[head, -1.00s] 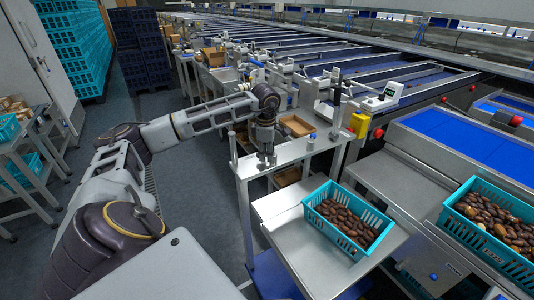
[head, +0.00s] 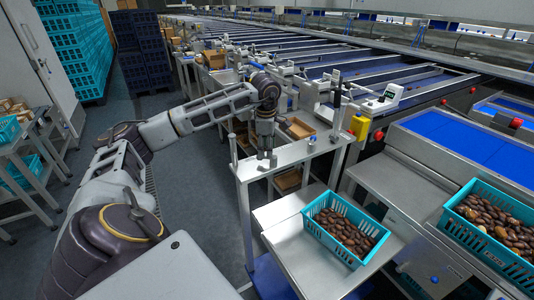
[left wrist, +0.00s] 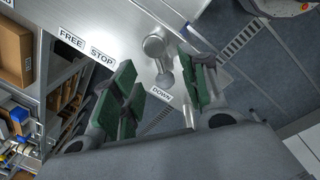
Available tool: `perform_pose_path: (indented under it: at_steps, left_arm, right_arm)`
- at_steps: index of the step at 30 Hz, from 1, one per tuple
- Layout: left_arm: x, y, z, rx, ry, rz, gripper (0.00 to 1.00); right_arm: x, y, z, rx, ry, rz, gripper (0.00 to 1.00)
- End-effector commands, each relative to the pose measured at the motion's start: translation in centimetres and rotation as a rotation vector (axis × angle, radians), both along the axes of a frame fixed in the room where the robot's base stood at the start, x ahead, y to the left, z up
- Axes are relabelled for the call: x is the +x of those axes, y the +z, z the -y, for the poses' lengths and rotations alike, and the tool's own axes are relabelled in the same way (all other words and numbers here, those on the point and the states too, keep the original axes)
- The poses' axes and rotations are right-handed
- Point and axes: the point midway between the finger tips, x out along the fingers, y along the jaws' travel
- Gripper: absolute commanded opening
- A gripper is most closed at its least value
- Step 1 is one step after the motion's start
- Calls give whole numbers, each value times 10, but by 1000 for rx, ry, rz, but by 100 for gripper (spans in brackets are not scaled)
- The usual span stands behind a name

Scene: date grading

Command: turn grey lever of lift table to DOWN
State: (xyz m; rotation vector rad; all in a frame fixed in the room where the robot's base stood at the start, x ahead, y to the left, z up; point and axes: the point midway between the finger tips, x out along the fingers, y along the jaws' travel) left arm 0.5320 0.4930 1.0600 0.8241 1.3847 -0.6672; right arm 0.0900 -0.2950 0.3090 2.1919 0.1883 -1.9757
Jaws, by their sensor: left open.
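The grey lever (left wrist: 163,69) shows in the left wrist view on a metal plate, with a round hub at its upper end. Its free end points toward the DOWN label (left wrist: 162,95). The FREE label (left wrist: 71,38) and the STOP label (left wrist: 102,55) are to the left of it. My left gripper (left wrist: 160,88) is open, with one green-padded finger on each side of the lever's end; I cannot tell whether either touches it. In the head view my left gripper (head: 266,157) is over the metal frame's top; the lever is not clear there. My right gripper is not in view.
The lift table (head: 293,235) bears a teal crate of dates (head: 312,227). A second teal crate (head: 515,266) stands at the right. A yellow box (head: 359,127) is beside the frame. Cardboard boxes (left wrist: 15,55) lie on shelves left of the plate. Open floor lies left of the frame.

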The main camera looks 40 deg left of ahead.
Motion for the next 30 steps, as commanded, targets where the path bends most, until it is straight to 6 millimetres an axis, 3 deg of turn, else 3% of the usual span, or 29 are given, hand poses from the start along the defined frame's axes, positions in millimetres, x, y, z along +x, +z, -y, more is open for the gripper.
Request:
perform_pose_path:
  at_steps: [9, 15, 30]
  left_arm:
    - [-4, 48, 3, -1, 1, 3, 44]
    - [-6, 69, 4, -1, 1, 2, 44]
    - [-7, 80, 5, -1, 1, 1, 44]
  right_arm:
    - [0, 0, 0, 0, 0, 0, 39]
    - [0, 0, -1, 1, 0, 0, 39]
    - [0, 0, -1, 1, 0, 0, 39]
